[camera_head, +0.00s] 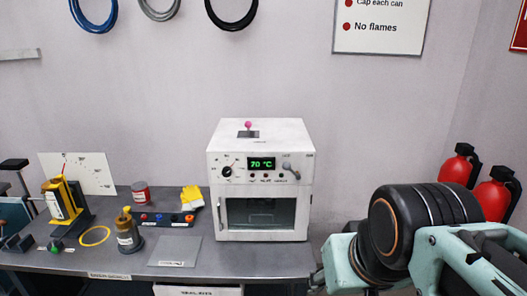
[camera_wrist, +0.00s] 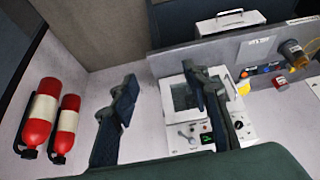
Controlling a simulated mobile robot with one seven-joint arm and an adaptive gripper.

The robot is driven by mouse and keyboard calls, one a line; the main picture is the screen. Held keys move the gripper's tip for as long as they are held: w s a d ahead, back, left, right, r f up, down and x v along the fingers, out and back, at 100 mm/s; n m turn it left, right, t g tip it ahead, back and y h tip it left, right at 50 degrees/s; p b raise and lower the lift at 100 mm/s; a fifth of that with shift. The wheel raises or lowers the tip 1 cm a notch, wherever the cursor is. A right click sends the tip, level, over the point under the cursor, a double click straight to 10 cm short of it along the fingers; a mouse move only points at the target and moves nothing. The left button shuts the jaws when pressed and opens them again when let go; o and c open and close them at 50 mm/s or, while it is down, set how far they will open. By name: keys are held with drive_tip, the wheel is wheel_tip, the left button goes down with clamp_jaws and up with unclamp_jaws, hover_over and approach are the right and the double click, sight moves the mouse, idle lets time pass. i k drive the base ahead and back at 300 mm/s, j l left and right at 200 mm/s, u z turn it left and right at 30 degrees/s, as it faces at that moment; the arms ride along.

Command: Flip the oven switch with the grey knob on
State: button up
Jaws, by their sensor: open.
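The white oven (camera_head: 225,170) stands on the bench, with a green 70 °C display (camera_head: 261,163) on its panel. The switch with the grey knob (camera_head: 291,169) is right of the display; its lever slants, but I cannot tell its on or off side. In the wrist view the oven appears turned over, and the grey knob (camera_wrist: 185,134) shows low between my fingers. My gripper (camera_wrist: 160,78) is open and empty, its fingers apart, the right one overlapping the oven. The gripper is not seen in the head view, where my arm is at the right.
A black dial (camera_head: 227,171) is left of the display, and a pink-knobbed lever (camera_head: 248,126) is on the oven top. Red extinguishers (camera_head: 456,168) stand right.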

sight(285, 166)
drive_tip(key=i+j, duration=0.15)
drive_tip(key=i, duration=0.25)
drive_tip(key=i+j, duration=0.1)
drive_tip(key=i, duration=0.25)
drive_tip(key=i+j, duration=0.15)
drive_tip(key=i, duration=0.25)
drive_tip(key=k+j+u, duration=0.7)
drive_tip(key=i+l+z, duration=0.8)
drive_tip(key=j, duration=0.1)
